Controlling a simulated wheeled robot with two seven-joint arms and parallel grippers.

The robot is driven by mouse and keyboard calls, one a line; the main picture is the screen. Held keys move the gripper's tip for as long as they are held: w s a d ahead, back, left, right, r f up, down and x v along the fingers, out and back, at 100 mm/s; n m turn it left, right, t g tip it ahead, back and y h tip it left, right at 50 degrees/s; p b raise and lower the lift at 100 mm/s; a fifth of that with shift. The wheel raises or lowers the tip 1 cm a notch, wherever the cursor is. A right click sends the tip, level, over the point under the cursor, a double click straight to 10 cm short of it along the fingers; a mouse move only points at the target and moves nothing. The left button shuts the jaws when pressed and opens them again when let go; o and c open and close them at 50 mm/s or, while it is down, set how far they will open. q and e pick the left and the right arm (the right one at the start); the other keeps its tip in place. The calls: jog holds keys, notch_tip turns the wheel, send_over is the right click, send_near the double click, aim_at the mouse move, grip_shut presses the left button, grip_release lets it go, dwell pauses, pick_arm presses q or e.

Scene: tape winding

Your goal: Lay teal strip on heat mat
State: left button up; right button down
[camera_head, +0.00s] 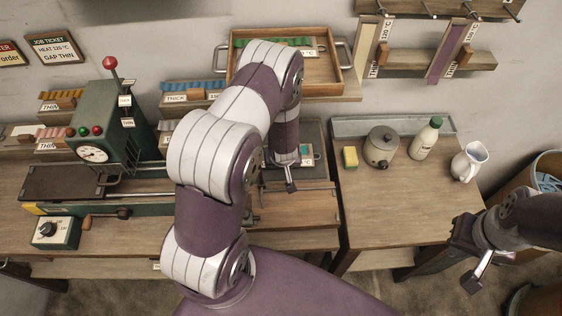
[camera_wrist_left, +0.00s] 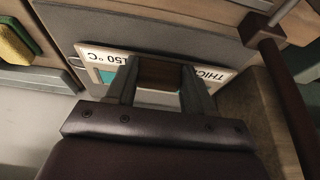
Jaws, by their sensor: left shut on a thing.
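My left gripper (camera_wrist_left: 158,78) is shut on the brown block of the teal strip; it also shows small behind my left arm in the head view (camera_head: 291,186). The teal strip (camera_wrist_left: 106,76) carries white labels reading THICK and 150 °C, upside down in the wrist view. Its teal middle is partly hidden by the fingers. A flat grey surface (camera_wrist_left: 92,30), perhaps the heat mat, lies behind the strip; I cannot tell whether they touch. In the head view a bit of teal and white (camera_head: 306,152) shows beside the gripper. My right gripper (camera_head: 478,273) is away at the lower right, apparently empty, its jaws unclear.
A green press with a dial (camera_head: 93,153) stands at the left. A wooden tray (camera_head: 326,80) sits on the back shelf. A yellow sponge (camera_head: 350,157), grey pot (camera_head: 380,147), bottle (camera_head: 426,138) and white jug (camera_head: 469,161) stand on the right table, whose front is clear.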

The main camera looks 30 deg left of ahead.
pick_arm(q)
jog(key=shift+a+f, duration=0.15)
jog(key=shift+f, duration=0.3)
jog(key=shift+d, duration=0.2)
jog(key=shift+f, duration=0.15)
jog(key=o, duration=1.2)
jog(key=shift+a, duration=0.1)
